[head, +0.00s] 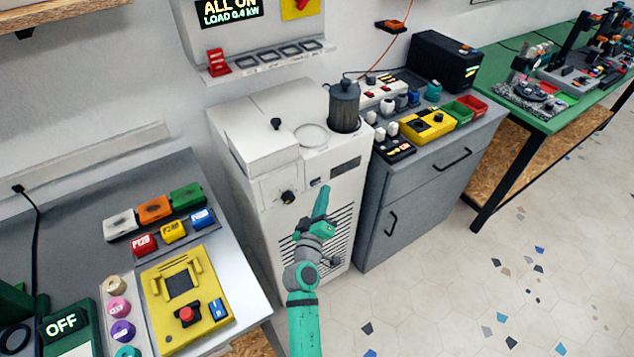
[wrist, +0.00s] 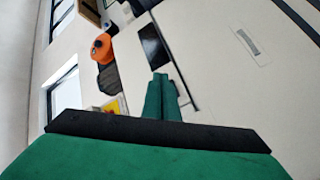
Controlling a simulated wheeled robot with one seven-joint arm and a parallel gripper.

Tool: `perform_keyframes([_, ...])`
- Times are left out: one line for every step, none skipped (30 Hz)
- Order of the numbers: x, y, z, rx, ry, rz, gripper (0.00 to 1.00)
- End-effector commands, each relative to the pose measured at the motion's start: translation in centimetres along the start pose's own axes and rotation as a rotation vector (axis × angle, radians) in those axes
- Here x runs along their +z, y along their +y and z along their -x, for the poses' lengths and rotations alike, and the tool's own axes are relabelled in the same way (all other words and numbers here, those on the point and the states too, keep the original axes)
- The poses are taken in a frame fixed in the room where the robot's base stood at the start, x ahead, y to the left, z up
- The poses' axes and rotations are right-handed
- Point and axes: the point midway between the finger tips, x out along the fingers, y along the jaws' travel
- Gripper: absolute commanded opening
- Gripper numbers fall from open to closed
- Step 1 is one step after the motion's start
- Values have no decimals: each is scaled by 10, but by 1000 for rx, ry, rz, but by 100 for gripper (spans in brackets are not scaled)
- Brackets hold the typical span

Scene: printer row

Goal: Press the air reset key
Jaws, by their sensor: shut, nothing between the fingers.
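I cannot read an "air reset" label in either view, so I cannot tell which key it is. The white cabinet (head: 270,165) stands at the middle of the head view. It has a black knob (head: 288,197), a dark panel (head: 346,168) and a slotted grille (head: 328,236) on its front. My gripper (head: 325,189) is shut and empty, pointing up in front of that cabinet, just below the dark panel. I cannot tell whether it touches the front. In the wrist view my gripper's closed green fingers (wrist: 160,78) point toward a black rectangle (wrist: 155,47) on a pale surface.
A grey bench (head: 228,268) at left holds a yellow control box (head: 186,297) with a red button. A grey drawer unit (head: 427,184) stands right of the cabinet, with a yellow box (head: 428,125) and bins on top. A green table (head: 540,117) stands farther right. Open floor lies at lower right.

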Motion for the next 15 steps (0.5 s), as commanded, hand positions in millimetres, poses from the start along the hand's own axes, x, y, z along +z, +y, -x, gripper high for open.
perform_keyframes([3,2,4,0,-2,-1,0])
perform_keyframes([4,3,6,-1,-1,-1,0])
perform_keyframes([5,4,8,-2,0,-2,0])
perform_keyframes([5,5,10,-3,2,-1,0])
perform_keyframes([6,6,12,-3,3,-1,0])
perform_keyframes([7,7,15,-3,4,-1,0])
perform_keyframes([8,8,17,-4,4,-1,0])
perform_keyframes([10,9,18,-4,4,-2,0])
perform_keyframes([12,11,21,-4,3,-1,0])
perform_keyframes([13,13,22,-3,2,-1,0])
perform_keyframes([15,15,24,-3,2,-1,0])
perform_keyframes([17,17,26,-2,1,-1,0])
perform_keyframes([19,18,27,-1,0,-1,0])
perform_keyframes([20,20,28,0,-1,-1,0])
perform_keyframes([22,21,29,0,-2,-1,0])
